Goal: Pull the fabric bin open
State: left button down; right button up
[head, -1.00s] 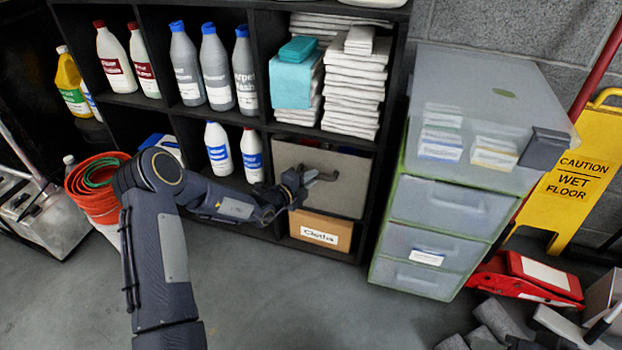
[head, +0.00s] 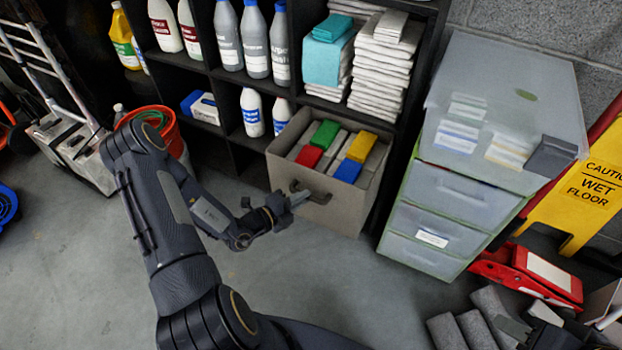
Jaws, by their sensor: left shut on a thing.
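The grey-beige fabric bin (head: 345,212) sticks well out of its lower shelf cubby, its open top showing. Inside stand pads: a red one (head: 309,157), a green one (head: 325,134), a blue one (head: 347,171), a yellow one (head: 361,146) and several pale grey ones. A dark handle (head: 318,197) is on its front face. My left gripper (head: 299,196) is at the left part of this handle, shut on it; the fingertips are small and partly hidden.
The black shelf (head: 428,40) holds bottles and folded cloths (head: 382,58). A clear drawer unit (head: 440,208) stands close right of the bin. An orange bucket (head: 172,140) is left, a red case (head: 530,272) right. Floor in front is free.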

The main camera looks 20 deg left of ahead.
pick_arm(q)
jog(key=shift+s, duration=1.65)
jog(key=c, duration=1.4)
grip_release()
jog(key=shift+a, duration=0.1)
jog(key=p+v, duration=0.2)
jog(key=v, duration=0.5)
jog(key=shift+s+a, duration=0.15)
jog(key=shift+s, duration=0.15)
